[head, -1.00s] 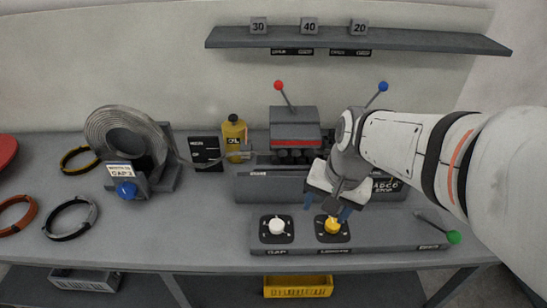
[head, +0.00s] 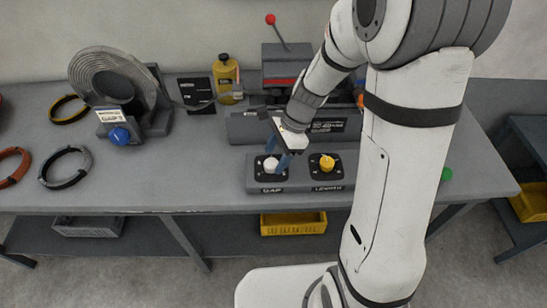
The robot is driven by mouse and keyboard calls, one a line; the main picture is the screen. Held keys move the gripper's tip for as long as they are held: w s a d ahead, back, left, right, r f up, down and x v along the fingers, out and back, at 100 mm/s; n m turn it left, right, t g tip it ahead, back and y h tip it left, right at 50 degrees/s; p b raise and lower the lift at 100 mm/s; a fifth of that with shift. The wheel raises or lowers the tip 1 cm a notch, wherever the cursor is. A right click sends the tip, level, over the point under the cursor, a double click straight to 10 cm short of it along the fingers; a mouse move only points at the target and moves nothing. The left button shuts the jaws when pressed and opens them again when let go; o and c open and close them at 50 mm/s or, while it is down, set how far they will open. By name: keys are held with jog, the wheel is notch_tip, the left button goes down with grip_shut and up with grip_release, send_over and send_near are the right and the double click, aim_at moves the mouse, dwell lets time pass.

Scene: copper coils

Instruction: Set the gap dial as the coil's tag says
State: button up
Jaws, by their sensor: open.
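The white gap dial (head: 270,165) sits on its black plate at the left of the control strip, above the label GAP. My gripper (head: 277,160) is open, with its blue fingertips at the white dial. I cannot tell whether they touch it. The hand partly covers the strip behind. The coil (head: 103,76) stands on its holder at the left of the bench. Its white tag (head: 113,115) reads GAP and a character too blurred to be sure of, perhaps 3. The yellow length dial (head: 327,163) is right of the gap dial.
A blue knob (head: 119,136) is on the coil holder. A yellow oil bottle (head: 228,80) and a red-topped lever (head: 270,19) stand behind. Loose rings (head: 65,167) lie at left. A yellow bin (head: 293,223) is below the bench. My arm hides the bench's right part.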

jog(key=shift+x, duration=1)
jog(key=shift+c, duration=0.4)
jog(key=c, duration=0.9)
